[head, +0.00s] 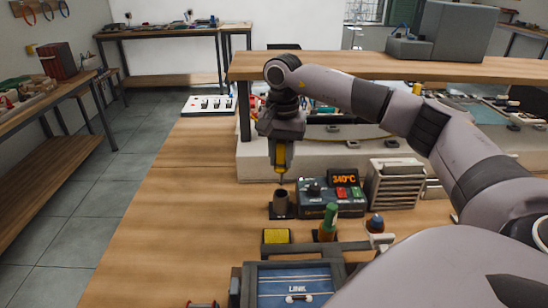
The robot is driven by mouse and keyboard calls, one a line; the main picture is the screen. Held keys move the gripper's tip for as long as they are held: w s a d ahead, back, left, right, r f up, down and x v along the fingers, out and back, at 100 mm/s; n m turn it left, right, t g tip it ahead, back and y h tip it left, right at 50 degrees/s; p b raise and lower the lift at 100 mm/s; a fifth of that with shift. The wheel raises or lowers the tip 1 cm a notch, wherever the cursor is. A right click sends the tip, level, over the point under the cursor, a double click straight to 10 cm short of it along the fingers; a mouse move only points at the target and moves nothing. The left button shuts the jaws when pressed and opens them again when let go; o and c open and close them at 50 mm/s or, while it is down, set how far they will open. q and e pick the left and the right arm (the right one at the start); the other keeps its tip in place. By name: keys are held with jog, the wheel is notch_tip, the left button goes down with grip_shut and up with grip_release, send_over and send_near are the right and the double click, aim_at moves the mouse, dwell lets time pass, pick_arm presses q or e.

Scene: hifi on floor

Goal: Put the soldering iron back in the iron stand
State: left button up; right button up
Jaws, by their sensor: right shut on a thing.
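The soldering iron (281,161), with a yellow and dark handle, is in my right gripper (281,143). My right gripper is shut on it, and the iron points straight down. The iron's thin tip shows just above the dark cylindrical holder of the iron stand (280,204). Whether the tip is in line with the opening or slightly behind it, I cannot tell. The stand is upright on the wooden bench, left of the soldering station (332,198), whose display reads 340°C. My left gripper is not in view.
A grey vented box (394,184) is to the right. A raised shelf (400,66) spans behind. The bench's left side is clear.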

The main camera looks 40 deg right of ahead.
aim_at(281, 178)
jog(key=shift+f+b, duration=1.05)
jog(key=shift+f, duration=0.15)
jog(key=shift+f+b, duration=1.2)
jog(key=shift+f, duration=1.1)
jog(key=o, duration=1.6)
jog(key=shift+c, duration=0.2)
jog(key=shift+r, duration=0.15)
notch_tip(281, 178, up, 7)
jog(key=p, duration=0.6)
